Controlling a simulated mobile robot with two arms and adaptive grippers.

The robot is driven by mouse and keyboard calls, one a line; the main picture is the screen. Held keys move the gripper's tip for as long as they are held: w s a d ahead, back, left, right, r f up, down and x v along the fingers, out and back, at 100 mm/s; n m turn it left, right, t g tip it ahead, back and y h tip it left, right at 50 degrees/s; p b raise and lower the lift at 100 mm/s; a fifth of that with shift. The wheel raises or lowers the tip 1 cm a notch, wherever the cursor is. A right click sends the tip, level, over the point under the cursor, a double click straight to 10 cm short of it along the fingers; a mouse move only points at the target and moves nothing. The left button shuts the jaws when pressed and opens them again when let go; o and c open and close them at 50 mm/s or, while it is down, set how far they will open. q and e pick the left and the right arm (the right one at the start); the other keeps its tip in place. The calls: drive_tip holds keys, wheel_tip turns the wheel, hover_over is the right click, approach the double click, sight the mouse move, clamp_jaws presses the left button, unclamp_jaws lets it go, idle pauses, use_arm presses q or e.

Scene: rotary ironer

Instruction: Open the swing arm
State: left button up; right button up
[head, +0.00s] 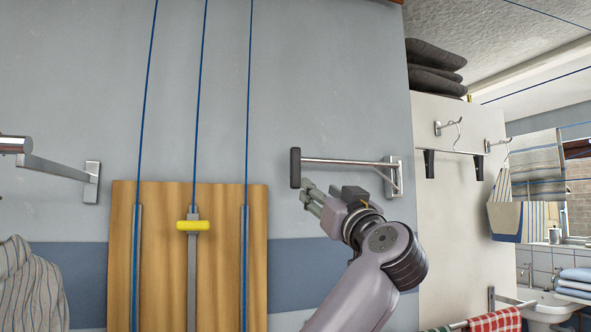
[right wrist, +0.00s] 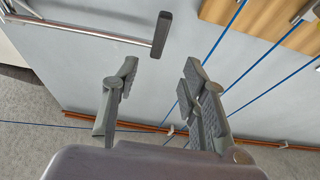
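The swing arm (head: 345,162) is a thin metal bar on a wall bracket (head: 394,176), with an upright black end piece (head: 295,168) at its left end. It runs roughly level in front of the grey wall. In the right wrist view its bar (right wrist: 85,33) and black end piece (right wrist: 161,35) show at the upper left. My right gripper (head: 308,194) is just below the black end piece in the head view. My left gripper is not in view.
A wooden board (head: 160,250) with a yellow handle (head: 193,225) and blue cords stands left of the swing arm. Another metal wall arm (head: 55,168) is at far left, above striped cloth (head: 30,285). A white panel (head: 450,210) with hooks stands right. The wall between board and bracket is clear.

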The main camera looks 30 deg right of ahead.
sight(297, 171)
drive_tip(key=p+x, duration=0.7)
drive_tip(key=x, duration=0.8)
drive_tip(key=shift+w, duration=0.1)
drive_tip(key=shift+w+d+r+p, duration=0.15)
drive_tip(key=shift+w+p, duration=0.25)
drive_tip(key=shift+w, duration=0.2)
clamp_jaws()
